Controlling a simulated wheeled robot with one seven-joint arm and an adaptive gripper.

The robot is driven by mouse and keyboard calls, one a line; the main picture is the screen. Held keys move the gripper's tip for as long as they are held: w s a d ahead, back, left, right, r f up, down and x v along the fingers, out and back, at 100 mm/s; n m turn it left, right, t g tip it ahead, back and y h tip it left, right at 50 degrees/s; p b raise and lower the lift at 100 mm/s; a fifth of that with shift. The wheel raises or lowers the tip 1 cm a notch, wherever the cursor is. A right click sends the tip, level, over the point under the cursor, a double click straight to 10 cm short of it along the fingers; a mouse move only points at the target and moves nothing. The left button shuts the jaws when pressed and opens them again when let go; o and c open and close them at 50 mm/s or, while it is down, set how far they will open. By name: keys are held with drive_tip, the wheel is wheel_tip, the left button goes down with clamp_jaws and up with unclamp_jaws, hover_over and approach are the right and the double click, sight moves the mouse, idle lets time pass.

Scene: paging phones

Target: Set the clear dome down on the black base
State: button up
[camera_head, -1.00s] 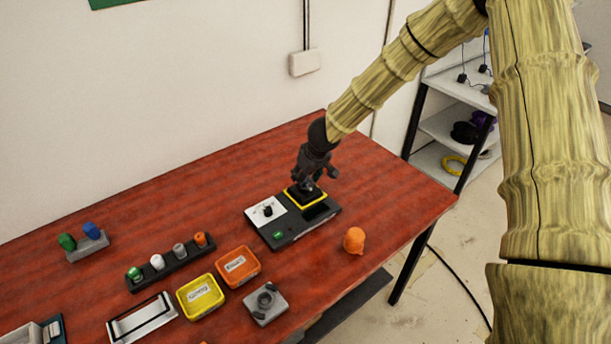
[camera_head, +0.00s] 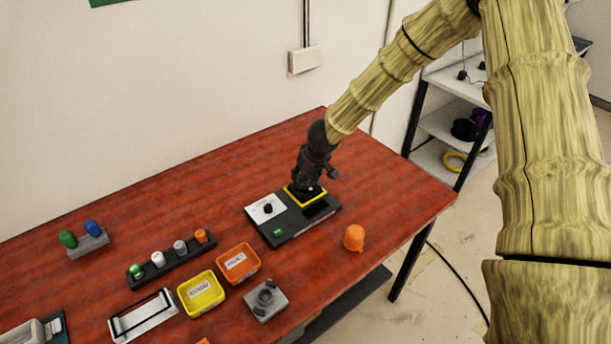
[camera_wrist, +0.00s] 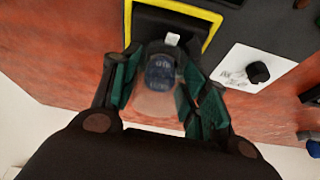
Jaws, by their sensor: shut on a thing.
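My gripper (camera_wrist: 160,90) is shut on a small see-through dome (camera_wrist: 155,104) in the wrist view. Red tabletop shows through it, and a dark blue piece with pale lettering (camera_wrist: 160,72) shows between the fingers. In the head view my gripper (camera_head: 309,187) is low over the yellow-framed black base (camera_head: 321,200) on the dark device. The dome cannot be made out there. In the wrist view the black base (camera_wrist: 150,20) lies just past the fingertips. I cannot tell whether the dome touches it.
The dark device (camera_head: 290,228) also carries a white dial panel (camera_head: 264,208) and a green button. An orange domed piece (camera_head: 354,238) stands to its right. Yellow (camera_head: 201,312) and orange (camera_head: 238,279) trays and a grey block (camera_head: 265,301) sit at front left.

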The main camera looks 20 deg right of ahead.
drive_tip(key=shift+f+p, duration=0.3)
drive_tip(key=shift+f, duration=0.05)
idle(0.3)
drive_tip(key=shift+r+p, duration=0.15)
drive_tip(key=shift+p, duration=0.6)
idle(0.8)
drive_tip(key=o, duration=1.1)
drive_tip(key=o, duration=0.3)
drive_tip(key=shift+r, duration=0.15)
drive_tip(key=shift+r+p, duration=3.15)
drive_tip(key=shift+p, duration=0.95)
